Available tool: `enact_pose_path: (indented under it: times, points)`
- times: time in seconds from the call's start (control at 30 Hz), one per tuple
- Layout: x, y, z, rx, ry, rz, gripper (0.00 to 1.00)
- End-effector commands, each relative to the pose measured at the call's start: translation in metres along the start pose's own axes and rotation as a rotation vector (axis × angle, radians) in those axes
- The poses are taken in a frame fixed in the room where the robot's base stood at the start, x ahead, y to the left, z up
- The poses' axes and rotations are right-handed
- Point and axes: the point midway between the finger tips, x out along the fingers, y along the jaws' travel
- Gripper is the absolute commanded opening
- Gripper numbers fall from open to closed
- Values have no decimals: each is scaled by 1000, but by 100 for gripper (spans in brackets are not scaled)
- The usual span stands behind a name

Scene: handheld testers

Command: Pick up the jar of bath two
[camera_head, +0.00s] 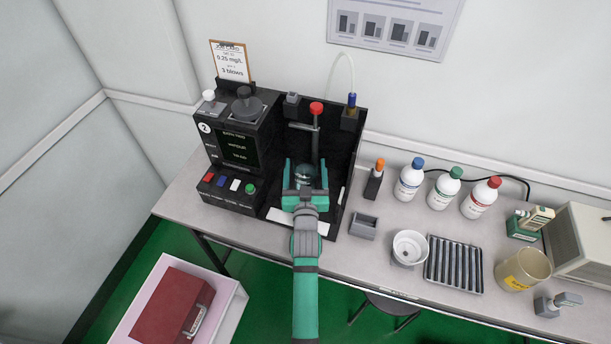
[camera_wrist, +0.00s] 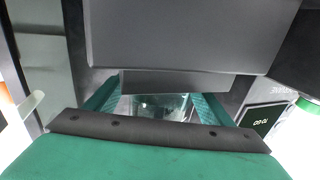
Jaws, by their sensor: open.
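The jar of bath two (camera_head: 304,174) is a clear glass jar inside the black tester marked 2 (camera_head: 228,149). In the wrist view the jar (camera_wrist: 158,105) shows between the two green fingers, partly hidden by the dark bar of my gripper and a grey block above. My gripper (camera_head: 305,172) is open, with one finger on each side of the jar. Whether the fingers touch the glass I cannot tell. A red-topped post (camera_head: 316,108) stands just behind the jar.
The tester's side walls and back surround the jar closely. Coloured buttons (camera_head: 228,185) are at the left. Right of the tester are a small grey holder (camera_head: 363,226), a white bowl (camera_head: 409,247), a ribbed rack (camera_head: 453,265) and capped bottles (camera_head: 443,188).

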Motion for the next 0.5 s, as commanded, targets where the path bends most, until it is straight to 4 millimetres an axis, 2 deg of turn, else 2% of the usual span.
enact_pose_path:
  times: [0.1,0.33,0.37,0.5]
  points:
    - [7,0,0,0,0,0,75]
    - [7,0,0,0,-1,0,75]
    - [7,0,0,0,-1,0,71]
    - [7,0,0,0,-1,0,37]
